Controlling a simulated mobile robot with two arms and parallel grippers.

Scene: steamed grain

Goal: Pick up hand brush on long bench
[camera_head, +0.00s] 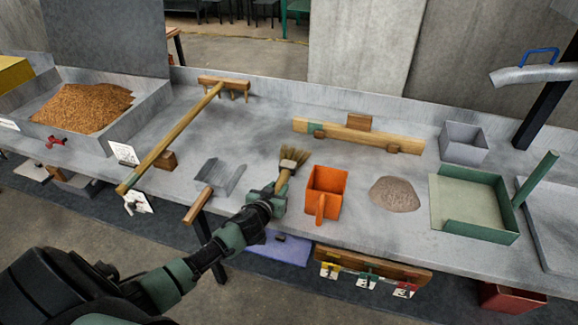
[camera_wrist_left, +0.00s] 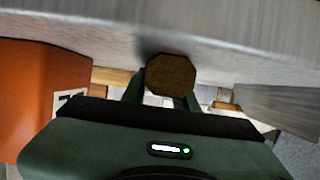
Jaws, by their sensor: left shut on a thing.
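The hand brush (camera_head: 289,163) has a wooden handle and tan bristles. It is over the long bench (camera_head: 262,133), left of the orange scoop. My left gripper (camera_head: 275,196) is shut on the brush's handle, with the bristles pointing away from me. In the left wrist view the round brown end of the brush (camera_wrist_left: 170,75) shows between the two fingers (camera_wrist_left: 166,98). I cannot tell whether the brush touches the bench. My right gripper is not in view.
An orange scoop (camera_head: 327,184) stands just right of the brush. A grey metal piece (camera_head: 219,175) lies to the left, with a long wooden rake (camera_head: 175,135) beyond.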

